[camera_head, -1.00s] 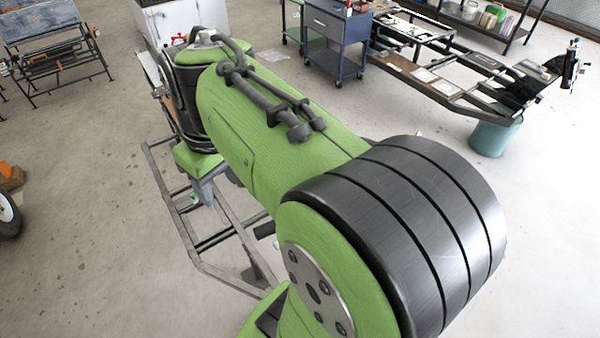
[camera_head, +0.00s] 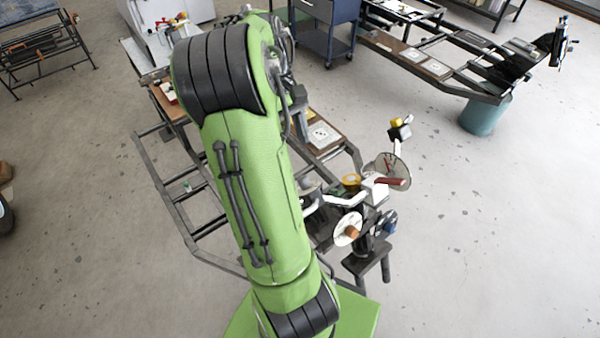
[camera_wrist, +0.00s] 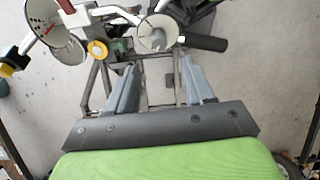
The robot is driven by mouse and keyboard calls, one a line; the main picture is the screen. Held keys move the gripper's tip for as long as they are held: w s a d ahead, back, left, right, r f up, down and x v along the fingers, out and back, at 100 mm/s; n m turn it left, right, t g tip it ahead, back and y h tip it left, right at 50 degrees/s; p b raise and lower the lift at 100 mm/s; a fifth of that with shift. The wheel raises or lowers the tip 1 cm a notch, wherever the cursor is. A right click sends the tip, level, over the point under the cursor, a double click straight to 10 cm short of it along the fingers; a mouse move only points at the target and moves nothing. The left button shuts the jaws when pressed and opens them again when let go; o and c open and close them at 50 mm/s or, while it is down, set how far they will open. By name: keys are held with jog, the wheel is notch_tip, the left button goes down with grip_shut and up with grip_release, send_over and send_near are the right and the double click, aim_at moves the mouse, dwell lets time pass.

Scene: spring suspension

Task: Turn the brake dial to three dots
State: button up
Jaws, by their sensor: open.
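A bench-mounted assembly with several round discs stands right of my arm in the head view. In the wrist view my gripper (camera_wrist: 160,82) is open and empty. Beyond its fingertips are a white disc (camera_wrist: 158,32), a yellow ring (camera_wrist: 97,49) and a larger disc (camera_wrist: 47,20) at upper left.
A dark cylindrical bar (camera_wrist: 205,42) projects beside the white disc in the wrist view. A metal frame (camera_head: 180,215) lies left of my arm. A blue cabinet (camera_head: 326,28) and a long frame (camera_head: 440,70) stand behind.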

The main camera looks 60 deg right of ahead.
aim_at(301, 177)
jog(key=b+x, duration=0.1)
jog(key=x, duration=0.8)
jog(key=shift+f, duration=0.1)
jog(key=shift+w, duration=0.1)
grip_shut()
